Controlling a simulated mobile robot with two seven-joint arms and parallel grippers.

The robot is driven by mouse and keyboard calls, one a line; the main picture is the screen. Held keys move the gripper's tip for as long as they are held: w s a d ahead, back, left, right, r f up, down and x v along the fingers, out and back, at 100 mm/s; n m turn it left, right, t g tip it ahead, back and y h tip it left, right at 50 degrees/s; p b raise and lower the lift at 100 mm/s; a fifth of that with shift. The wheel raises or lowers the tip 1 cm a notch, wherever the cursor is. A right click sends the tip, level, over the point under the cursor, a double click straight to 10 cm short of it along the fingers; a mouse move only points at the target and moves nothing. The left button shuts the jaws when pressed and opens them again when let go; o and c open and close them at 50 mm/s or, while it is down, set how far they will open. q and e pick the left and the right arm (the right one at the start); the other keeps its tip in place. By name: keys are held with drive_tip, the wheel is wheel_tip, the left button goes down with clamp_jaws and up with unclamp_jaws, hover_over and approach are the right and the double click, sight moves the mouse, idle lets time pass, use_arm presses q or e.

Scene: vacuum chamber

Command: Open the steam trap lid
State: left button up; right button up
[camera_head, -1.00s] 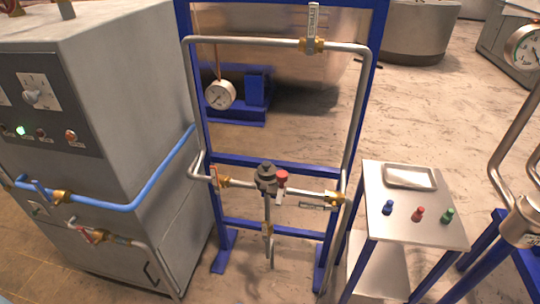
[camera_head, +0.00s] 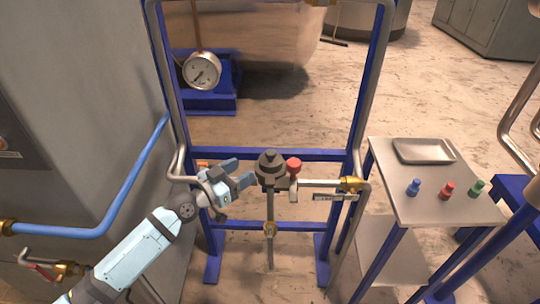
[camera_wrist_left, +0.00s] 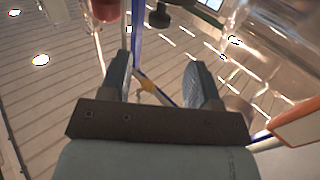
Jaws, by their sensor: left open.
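The steam trap (camera_head: 271,172) is a dark grey body with a stepped round lid (camera_head: 269,156), mounted on the pipe run of the blue frame. The lid sits on top of the body. A red knob (camera_head: 293,165) is just right of it. My left gripper (camera_head: 246,171) is open and empty, just left of the trap, its fingers pointing toward it. In the left wrist view my left gripper (camera_wrist_left: 157,72) shows both fingers apart with nothing between them. A red part (camera_wrist_left: 105,9) and a dark knob-like part (camera_wrist_left: 159,14) show at the top there. My right gripper is out of view.
A small metal table (camera_head: 425,190) on the right holds a tray (camera_head: 424,151) and blue, red and green pieces. A grey cabinet (camera_head: 75,90) with a blue pipe (camera_head: 135,185) stands left. Blue frame posts (camera_head: 370,90) and steel pipes surround the trap.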

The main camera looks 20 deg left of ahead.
sight(267, 156)
use_arm(q)
drive_tip(key=x, duration=1)
drive_tip(key=shift+p, duration=0.4)
drive_tip(key=shift+w+d, duration=0.3)
drive_tip(key=shift+w, duration=0.1)
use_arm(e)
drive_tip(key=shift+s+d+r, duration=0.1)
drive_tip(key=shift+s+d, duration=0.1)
